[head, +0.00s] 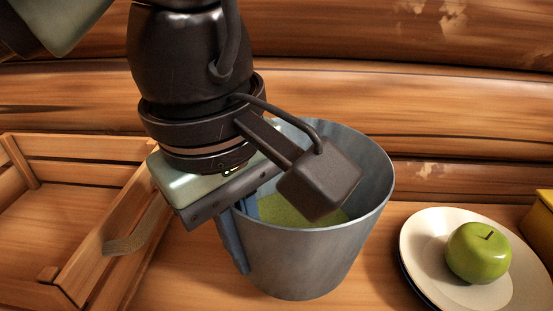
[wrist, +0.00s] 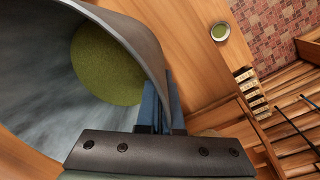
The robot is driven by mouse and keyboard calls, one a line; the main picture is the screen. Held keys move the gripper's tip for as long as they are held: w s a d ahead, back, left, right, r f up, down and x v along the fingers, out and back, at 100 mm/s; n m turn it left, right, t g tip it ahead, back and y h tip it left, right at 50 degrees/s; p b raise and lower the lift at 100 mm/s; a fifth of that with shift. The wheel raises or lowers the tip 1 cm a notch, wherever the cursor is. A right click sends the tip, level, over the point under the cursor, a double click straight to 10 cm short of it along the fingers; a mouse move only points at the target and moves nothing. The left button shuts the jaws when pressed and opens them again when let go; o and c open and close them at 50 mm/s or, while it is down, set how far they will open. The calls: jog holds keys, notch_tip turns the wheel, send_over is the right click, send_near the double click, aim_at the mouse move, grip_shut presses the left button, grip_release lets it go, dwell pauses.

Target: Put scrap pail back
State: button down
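The scrap pail (head: 325,255) is a grey metal bucket with a green layer inside, upright at the centre of the head view. In the wrist view, the pail (wrist: 45,90) fills the left side, with the green layer at its bottom. My gripper (head: 242,235) comes down over the left part of the rim. One blue finger is inside and one outside, close against the wall; the wrist view also shows my gripper's fingers (wrist: 163,108) pinching the rim. Whether the pail's base touches the wooden surface is hard to tell.
A slatted wooden crate (head: 85,255) stands left of the pail. A pale plate (head: 425,240) with a green apple (head: 478,252) lies close on the right, and a yellow object (head: 543,225) sits at the right edge. The log wall (head: 440,110) is behind. A small round dish (wrist: 220,32) shows in the wrist view.

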aim_at(251, 279)
jog(key=shift+w+f, duration=0.2)
jog(key=shift+f, duration=1.85)
jog(key=shift+f, duration=0.25)
jog(key=c, duration=1.1)
grip_release()
jog(key=shift+s, duration=0.1)
jog(key=shift+r, duration=0.2)
